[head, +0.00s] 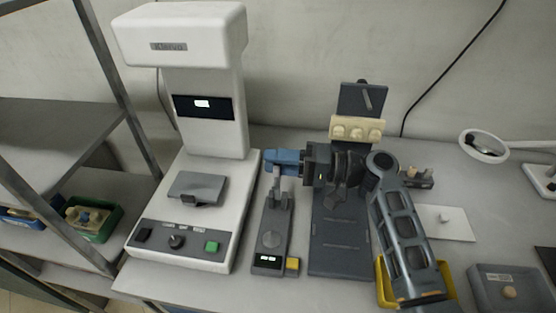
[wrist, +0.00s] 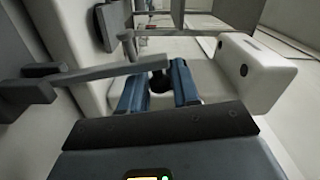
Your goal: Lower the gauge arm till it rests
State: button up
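The gauge (head: 270,240) is a narrow dark grey unit with a small lit display at its front, standing on the bench right of the white machine. Its grey arm (head: 277,188) stands raised, with its top at my gripper's blue fingers. My gripper (head: 280,160) points left above the gauge. In the wrist view, the arm is a grey bar (wrist: 88,73) crossing from the left to the two blue fingers (wrist: 159,84). A dark round knob (wrist: 158,83) shows between the fingers. I cannot tell whether they press on it.
A white machine (head: 203,105) with a grey plate (head: 197,187) stands close on the left. A yellow block (head: 292,265) touches or nearly touches the gauge's right front. A yellow tray (head: 382,285) lies under my arm.

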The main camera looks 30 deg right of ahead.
grip_shut()
jog(key=shift+f, duration=0.1)
dwell(0.3)
